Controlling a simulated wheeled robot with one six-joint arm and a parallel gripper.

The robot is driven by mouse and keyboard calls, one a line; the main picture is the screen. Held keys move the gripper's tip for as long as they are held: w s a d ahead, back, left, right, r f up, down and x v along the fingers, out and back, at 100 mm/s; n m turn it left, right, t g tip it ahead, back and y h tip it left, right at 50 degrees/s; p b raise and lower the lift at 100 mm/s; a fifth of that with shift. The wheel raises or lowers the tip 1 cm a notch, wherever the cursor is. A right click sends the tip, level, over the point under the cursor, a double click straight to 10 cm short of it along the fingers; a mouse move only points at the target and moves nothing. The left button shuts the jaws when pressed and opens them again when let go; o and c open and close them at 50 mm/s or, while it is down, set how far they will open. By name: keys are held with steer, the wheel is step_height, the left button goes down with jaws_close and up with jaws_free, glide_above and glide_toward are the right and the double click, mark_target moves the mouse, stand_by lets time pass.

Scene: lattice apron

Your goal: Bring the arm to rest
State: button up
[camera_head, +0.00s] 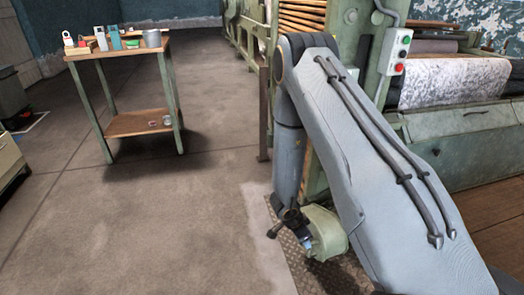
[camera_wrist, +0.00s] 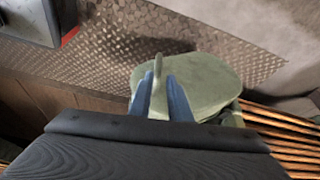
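My gripper (camera_head: 303,241) hangs low beside the green machine in the head view, next to a rounded green housing (camera_head: 327,236). In the wrist view the two blue fingers of my gripper (camera_wrist: 161,80) stand apart. A slim pale green lever (camera_wrist: 158,70) shows between them, in front of the broad green housing (camera_wrist: 205,82). A narrow gap shows beside the lever; I cannot tell whether either finger touches it. My grey arm bends down from the upper middle of the head view and hides part of the machine.
A chequered metal plate (camera_wrist: 110,45) lies below my gripper. A wooden-topped table (camera_head: 122,50) with small items stands at left. Open concrete floor (camera_head: 190,220) lies between.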

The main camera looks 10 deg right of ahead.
steer(key=w+a+r+n+t+y, duration=0.2)
steer(key=w+a+r+n+y, duration=0.3)
steer(key=a+r, duration=0.55)
steer(key=s+a+r+n+y, duration=0.1)
steer(key=a+r+n, duration=0.1)
steer(key=a+r, duration=0.35)
steer(key=s+a+r+n, duration=0.1)
steer(key=a+r, duration=0.1)
steer(key=r, duration=0.7)
steer(key=s+a+r+n+g, duration=0.15)
steer(key=s+r+n, duration=0.65)
steer(key=s+r, duration=0.8)
steer(key=s+d+r+n+g+h, duration=0.15)
steer(key=s+d, duration=0.25)
steer(key=s, duration=0.4)
steer(key=d+r+m+p, duration=0.2)
steer(key=d+r+p, duration=0.5)
steer(key=p, duration=0.7)
steer(key=shift+w+d+r+p, duration=0.25)
steer(key=shift+d+p, duration=0.05)
steer(key=shift+d, duration=0.2)
